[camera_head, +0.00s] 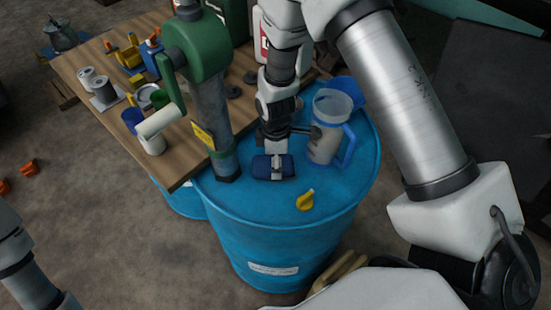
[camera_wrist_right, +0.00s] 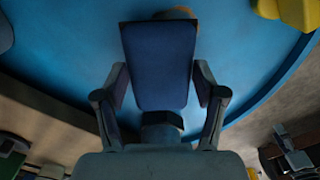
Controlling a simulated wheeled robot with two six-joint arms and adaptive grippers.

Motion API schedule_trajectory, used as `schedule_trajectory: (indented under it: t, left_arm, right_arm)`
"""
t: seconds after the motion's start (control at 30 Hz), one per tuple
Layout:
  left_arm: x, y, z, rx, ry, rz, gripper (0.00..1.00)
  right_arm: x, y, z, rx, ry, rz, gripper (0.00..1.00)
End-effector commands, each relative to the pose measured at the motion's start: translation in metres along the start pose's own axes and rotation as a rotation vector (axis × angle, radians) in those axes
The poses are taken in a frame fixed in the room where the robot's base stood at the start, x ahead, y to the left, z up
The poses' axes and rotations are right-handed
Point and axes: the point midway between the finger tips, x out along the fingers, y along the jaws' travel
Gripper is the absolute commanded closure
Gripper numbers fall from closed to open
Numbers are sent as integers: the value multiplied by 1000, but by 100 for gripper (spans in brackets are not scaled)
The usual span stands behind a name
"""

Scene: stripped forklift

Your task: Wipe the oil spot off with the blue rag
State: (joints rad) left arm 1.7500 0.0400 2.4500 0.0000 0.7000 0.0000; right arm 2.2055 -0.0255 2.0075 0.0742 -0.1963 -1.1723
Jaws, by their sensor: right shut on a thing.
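The blue rag (camera_head: 262,168) is a folded dark blue pad at the top of the blue drum (camera_head: 275,235). My right gripper (camera_head: 276,166) reaches down over the drum and is shut on the rag. In the right wrist view the rag (camera_wrist_right: 160,65) sits between the two fingers (camera_wrist_right: 160,88), in front of the drum top. A small brownish patch (camera_wrist_right: 176,12) shows past the rag's far end; I cannot tell whether it is the oil spot. Whether the rag touches the drum is unclear. My left gripper is out of view; only part of that arm shows.
A clear jug with a blue handle (camera_head: 328,128) stands close right of the rag. A yellow piece (camera_head: 305,200) lies near the drum's front edge. A green hand pump (camera_head: 205,60) rises at the left. A cluttered wooden table (camera_head: 95,50) adjoins. The drum's front top is mostly clear.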

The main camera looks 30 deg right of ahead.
Motion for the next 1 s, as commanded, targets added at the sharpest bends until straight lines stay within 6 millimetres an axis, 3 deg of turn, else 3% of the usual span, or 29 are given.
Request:
schedule_trajectory:
  t: [0.37, 0.57, 0.83, 1.0]
  left_arm:
    - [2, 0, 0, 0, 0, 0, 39]
    - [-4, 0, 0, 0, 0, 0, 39]
    - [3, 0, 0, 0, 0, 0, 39]
    - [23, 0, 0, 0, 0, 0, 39]
  right_arm:
    - [5, -1, 1, 0, 0, 0, 58]
    - [3, -15, 15, 2, 0, -3, 58]
    - [4, -26, 27, 0, 0, 1, 58]
    - [10, -31, 32, 1, 1, 1, 58]
